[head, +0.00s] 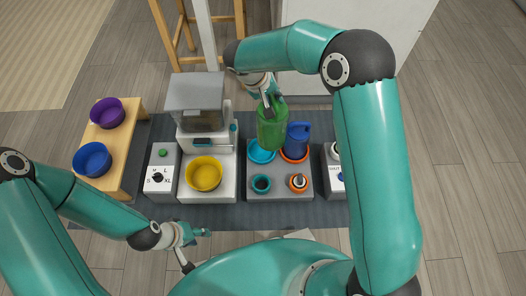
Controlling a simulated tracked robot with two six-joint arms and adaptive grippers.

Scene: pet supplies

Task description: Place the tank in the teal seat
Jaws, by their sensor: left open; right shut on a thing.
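A green translucent tank (272,131) is held upright by my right gripper (267,102), which is shut on its top. The tank is over the teal seat (261,156), a round ring at the back left of a grey base (280,188). The tank's lower end overlaps the seat's back part, and I cannot tell whether it touches. My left gripper (193,243) is open and empty, low at the front left, away from the base.
A blue jug-like tank (297,138) stands in an orange seat (294,155) close right of the green tank. A feeder with a yellow bowl (204,174) stands left of the base. A wooden stand holds a purple bowl (107,113) and a blue bowl (92,159). A dial box (160,172) stands between.

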